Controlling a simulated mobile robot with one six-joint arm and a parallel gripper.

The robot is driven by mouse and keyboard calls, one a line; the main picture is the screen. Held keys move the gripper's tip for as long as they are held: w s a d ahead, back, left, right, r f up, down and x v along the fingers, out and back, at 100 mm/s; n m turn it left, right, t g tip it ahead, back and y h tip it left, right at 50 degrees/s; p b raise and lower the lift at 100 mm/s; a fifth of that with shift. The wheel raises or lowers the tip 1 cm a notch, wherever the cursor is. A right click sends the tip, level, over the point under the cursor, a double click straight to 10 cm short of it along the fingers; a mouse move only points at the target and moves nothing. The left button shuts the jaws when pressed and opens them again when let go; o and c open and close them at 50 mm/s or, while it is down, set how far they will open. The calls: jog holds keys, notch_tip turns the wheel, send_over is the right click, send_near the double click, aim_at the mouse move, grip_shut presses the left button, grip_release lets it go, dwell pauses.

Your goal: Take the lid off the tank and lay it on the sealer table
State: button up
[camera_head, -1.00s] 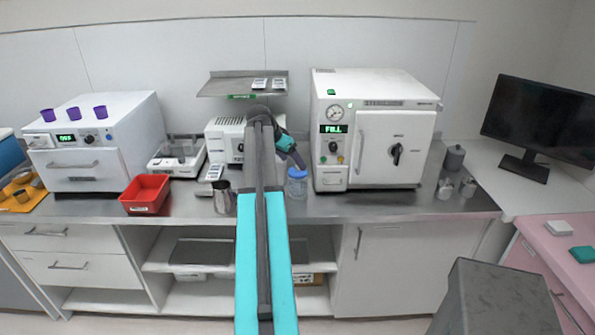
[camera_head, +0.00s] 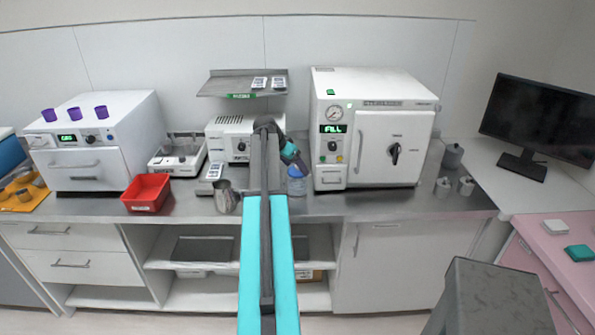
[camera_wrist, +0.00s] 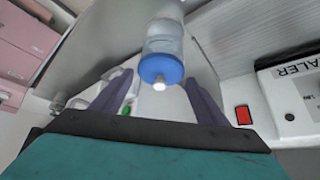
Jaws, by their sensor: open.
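The tank (camera_head: 297,187) is a small clear bluish jar upright on the steel counter, left of the big white sterilizer. In the wrist view its blue lid (camera_wrist: 160,68) with a pale knob faces me, and the clear body shows beyond it. My gripper (camera_head: 301,165) is open just above the tank and covers part of the lid in the head view. In the wrist view its two purple fingers (camera_wrist: 159,80) are on either side of the lid, apart from it. The sealer (camera_wrist: 292,88) is a white machine at the right there; my arm partly hides it (camera_head: 228,135) in the head view.
The sterilizer (camera_head: 376,125) stands close right of the tank. A metal jug (camera_head: 225,198) and red bin (camera_head: 147,193) are left on the counter (camera_head: 330,205). A shelf (camera_head: 222,88) hangs above the sealer. The front counter strip right of the tank is clear.

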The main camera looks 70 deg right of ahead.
aim_at(295, 171)
jog(key=shift+a, duration=0.15)
jog(key=c, duration=1.7)
jog(key=shift+f, duration=0.1)
grip_shut()
jog(key=shift+a+f, duration=0.1)
jog(key=shift+d+r+b, duration=0.2)
jog(key=shift+r+b, duration=0.35)
jog(key=shift+r, duration=0.05)
notch_tip(295, 171, up, 2)
jog(key=shift+r+b, duration=0.15)
jog(key=shift+b, duration=0.3)
jog(key=s+a+r+b, duration=0.2)
jog(key=s+a+b, duration=0.2)
jog(key=s+a, duration=0.4)
jog(key=a, duration=0.5)
jog(key=shift+a+b, duration=0.3)
jog(key=shift+a, duration=0.05)
